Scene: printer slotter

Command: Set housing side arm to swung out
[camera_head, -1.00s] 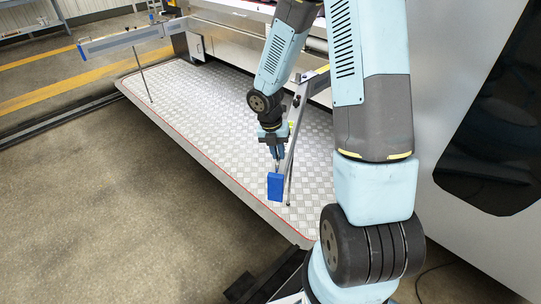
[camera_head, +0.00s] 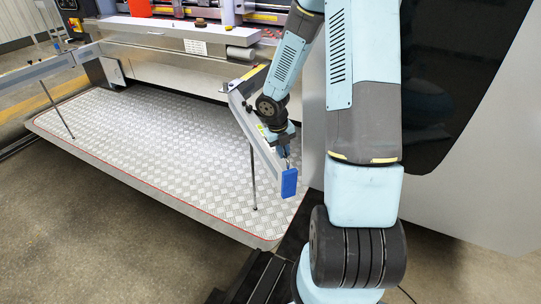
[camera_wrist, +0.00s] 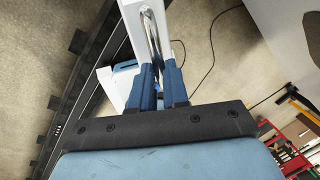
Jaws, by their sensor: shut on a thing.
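In the wrist view, my gripper's blue fingers (camera_wrist: 159,72) are shut on a curved metal handle (camera_wrist: 151,35) fixed to the pale bar (camera_wrist: 181,30). The arm's hinge end is partly hidden behind my arm link.
A second similar side arm (camera_head: 40,72) stands out at the left on its own post. The tread-plate platform (camera_head: 150,140) is low and bare. The machine's housing panel (camera_head: 470,190) closes the right side. Open concrete floor (camera_head: 60,230) lies in front.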

